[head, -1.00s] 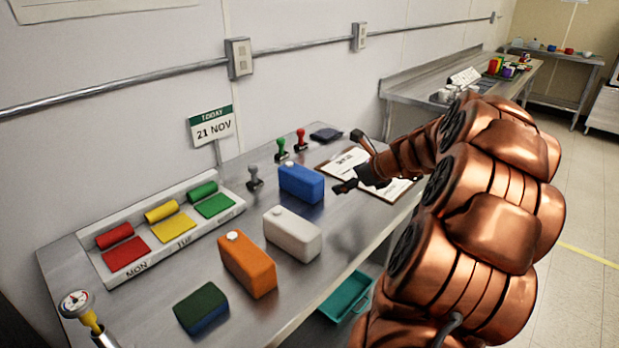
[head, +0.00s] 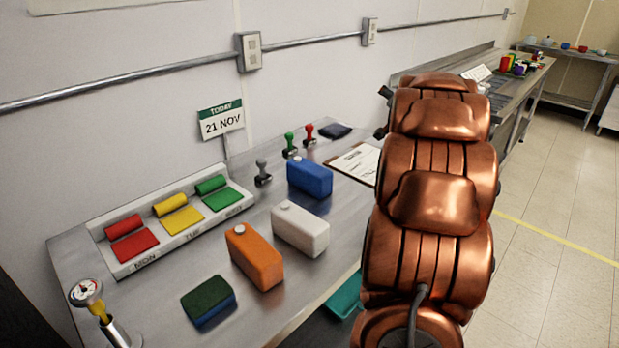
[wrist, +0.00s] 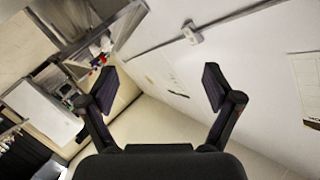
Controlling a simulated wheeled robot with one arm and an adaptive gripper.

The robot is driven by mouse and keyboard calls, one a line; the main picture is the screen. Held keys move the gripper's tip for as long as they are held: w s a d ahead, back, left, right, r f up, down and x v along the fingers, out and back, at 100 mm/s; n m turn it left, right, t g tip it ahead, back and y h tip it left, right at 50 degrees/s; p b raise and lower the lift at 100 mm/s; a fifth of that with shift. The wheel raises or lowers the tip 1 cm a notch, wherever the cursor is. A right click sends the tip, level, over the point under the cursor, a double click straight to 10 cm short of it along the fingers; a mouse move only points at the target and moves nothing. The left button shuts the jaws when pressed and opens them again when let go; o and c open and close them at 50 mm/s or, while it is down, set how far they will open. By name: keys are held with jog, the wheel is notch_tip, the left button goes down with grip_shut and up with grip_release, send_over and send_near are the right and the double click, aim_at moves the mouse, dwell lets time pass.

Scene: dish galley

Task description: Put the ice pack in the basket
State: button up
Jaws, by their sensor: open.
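Three capped, brick-shaped packs stand on the steel table: a blue one (head: 310,178), a white one (head: 300,229) and an orange one (head: 255,258). I cannot tell for sure which is the ice pack. A teal basket (head: 345,296) sits low beside the table's front edge, partly hidden by my arm. My gripper shows in the wrist view (wrist: 158,85), open and empty, with a wall and floor beyond it. In the head view it is mostly hidden behind my arm; only small dark parts show, beyond and right of the packs.
A sponge (head: 208,302) lies at the table's front. A tray of coloured rolls and cards (head: 128,262) runs along the wall. Stamps (head: 290,146), a clipboard (head: 356,162) and a dark pad (head: 335,131) are farther back. A gauge (head: 87,293) stands at the left corner.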

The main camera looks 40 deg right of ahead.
jog(key=w+a+n+t+y, duration=0.2)
jog(key=w+a+n+y, duration=0.1)
jog(key=w+a+n, duration=0.25)
jog(key=n+g+y, duration=0.1)
jog(key=n+y, duration=0.6)
jog(key=n, duration=0.2)
send_over(310, 167)
jog(key=d, duration=0.6)
notch_tip(310, 167, down, 8)
jog(key=a+f+n+g, duration=0.1)
jog(key=f, duration=0.1)
jog(key=s+a+f+n+g+y, duration=0.1)
jog(key=a, duration=0.1)
jog(key=s+a+f+n+g, duration=0.1)
jog(key=a+f, duration=0.1)
jog(key=shift+s+a+f+y, duration=0.25)
jog(key=shift+f+y, duration=0.05)
jog(key=shift+a+f, duration=0.1)
jog(key=shift+f, duration=0.15)
jog(key=shift+x, duration=1.05)
jog(key=shift+f+x, duration=0.2)
jog(key=shift+x, duration=2.4)
jog(key=shift+s, duration=0.15)
jog(key=shift+f, duration=0.15)
jog(key=c, duration=1.6)
